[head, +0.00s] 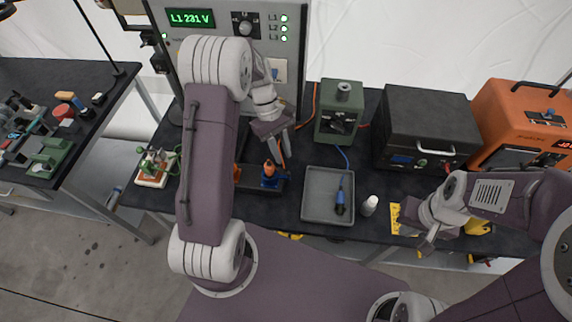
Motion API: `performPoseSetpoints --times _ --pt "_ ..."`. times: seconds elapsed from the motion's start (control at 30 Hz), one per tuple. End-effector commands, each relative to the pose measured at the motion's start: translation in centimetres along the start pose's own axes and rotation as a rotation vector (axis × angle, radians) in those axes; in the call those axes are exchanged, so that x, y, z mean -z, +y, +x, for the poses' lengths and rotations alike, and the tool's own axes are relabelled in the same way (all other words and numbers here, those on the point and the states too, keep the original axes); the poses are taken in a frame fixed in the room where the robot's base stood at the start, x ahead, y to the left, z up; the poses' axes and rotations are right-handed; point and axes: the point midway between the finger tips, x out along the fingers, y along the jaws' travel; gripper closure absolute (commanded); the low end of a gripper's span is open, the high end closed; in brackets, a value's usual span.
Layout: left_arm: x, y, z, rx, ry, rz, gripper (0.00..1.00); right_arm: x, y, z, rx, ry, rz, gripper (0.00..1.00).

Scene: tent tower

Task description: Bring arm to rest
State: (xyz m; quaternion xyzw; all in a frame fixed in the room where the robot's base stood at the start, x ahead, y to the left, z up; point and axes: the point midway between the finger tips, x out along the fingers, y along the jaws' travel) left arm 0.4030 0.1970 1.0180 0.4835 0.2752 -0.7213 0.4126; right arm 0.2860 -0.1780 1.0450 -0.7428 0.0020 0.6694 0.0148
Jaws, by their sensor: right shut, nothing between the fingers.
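My left arm reaches up across the middle of the head view. Its gripper (283,147) hangs over the back of the dark bench, above and just right of an orange-tipped tool in a blue base (270,174). Its fingers point down and are too small to tell whether they are apart. My right arm comes in from the right edge. Its gripper (428,241) is shut and empty near the bench's front edge, by a yellow sheet (397,221) that it partly hides.
A grey tray (316,208) holds a blue-handled tool (340,200). A white bottle (370,206) stands beside it. A green device (340,113), a black box (425,115), an orange case (515,115) and a panel with a green display (191,18) line the back. A side table (85,80) stands left.

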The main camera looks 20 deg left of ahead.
Motion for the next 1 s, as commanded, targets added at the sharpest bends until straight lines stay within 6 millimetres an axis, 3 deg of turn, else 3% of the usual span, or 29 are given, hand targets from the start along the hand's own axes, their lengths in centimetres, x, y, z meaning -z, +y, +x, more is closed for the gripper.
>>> performPoseSetpoints --times 0.2,0.7,0.77,0.83,0.9,1.0 --pt "0.0 0.0 -2.0 -0.001 0.001 0.001 0.78 0.0 0.0 0.2 0.000 0.000 0.000 1.00" --pt "-0.3 0.3 -2.0 0.001 0.003 0.011 0.78 0.0 0.0 0.1 0.000 0.000 0.000 1.00" --pt "-1.0 1.1 -3.0 -0.013 0.026 0.041 0.78 0.0 0.0 0.1 0.000 0.000 0.000 1.00" --pt "-3.3 1.3 -4.3 -0.020 0.051 0.092 0.78 0.0 0.0 0.1 0.000 0.000 0.000 1.00" --pt "-6.2 -0.1 -4.6 0.002 0.084 0.157 0.78 0.0 0.0 0.1 0.000 0.000 0.000 1.00" --pt "-8.8 -3.2 -3.8 0.031 0.178 0.332 0.78 0.0 0.0 0.2 0.000 0.000 0.000 1.00"
